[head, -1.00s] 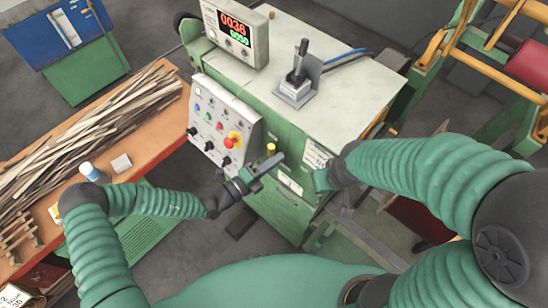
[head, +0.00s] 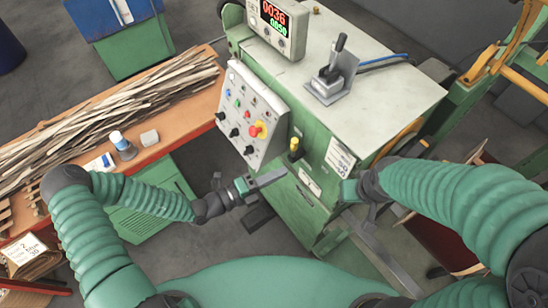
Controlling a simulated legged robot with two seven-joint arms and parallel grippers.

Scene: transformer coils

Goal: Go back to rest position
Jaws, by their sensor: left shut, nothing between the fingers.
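My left gripper (head: 264,180) is in the middle of the head view, in front of the green machine cabinet (head: 299,200). It is shut, with nothing held, its fingers pointing right. It sits below the control panel (head: 252,116) and its buttons, apart from them in the picture. My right gripper (head: 350,190) is at the cabinet's right front side, below a white label. Its fingers are small and partly hidden by my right arm, so I cannot tell its opening.
A lever (head: 336,58) stands on the cabinet top, beside a digital counter (head: 279,24). An orange workbench (head: 185,103) with wooden strips (head: 110,110) lies at left. A yellow-framed machine (head: 492,62) stands at right. Grey floor shows between bench and cabinet.

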